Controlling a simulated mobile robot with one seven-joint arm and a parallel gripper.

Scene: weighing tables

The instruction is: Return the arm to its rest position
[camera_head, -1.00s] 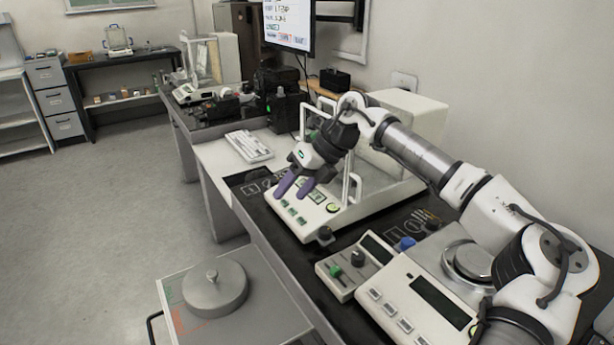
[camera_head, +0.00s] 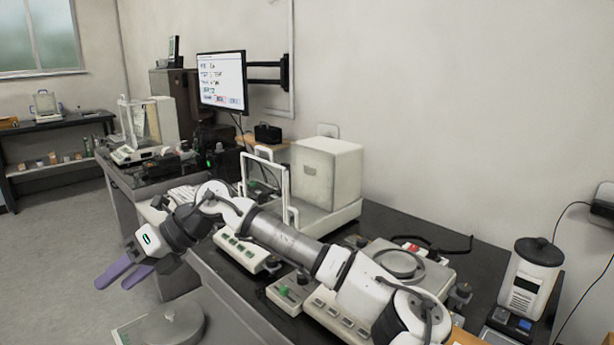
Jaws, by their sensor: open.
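My gripper (camera_head: 124,273) is at the left of the view, with two purple fingers spread apart and nothing between them. It hangs in the air past the front edge of the table (camera_head: 215,285), over the grey floor. My arm (camera_head: 285,240) stretches from the lower right across the table to the gripper. It passes in front of the white balance (camera_head: 240,250) and hides part of it.
A white balance with a box-shaped housing (camera_head: 327,172) and a white frame stands behind my arm. A small control box (camera_head: 288,291) and a pan balance (camera_head: 400,262) lie near the arm. A lidded white jar (camera_head: 528,280) stands at right. A grey round weight (camera_head: 172,327) is below the gripper. A monitor (camera_head: 221,82) hangs on the wall.

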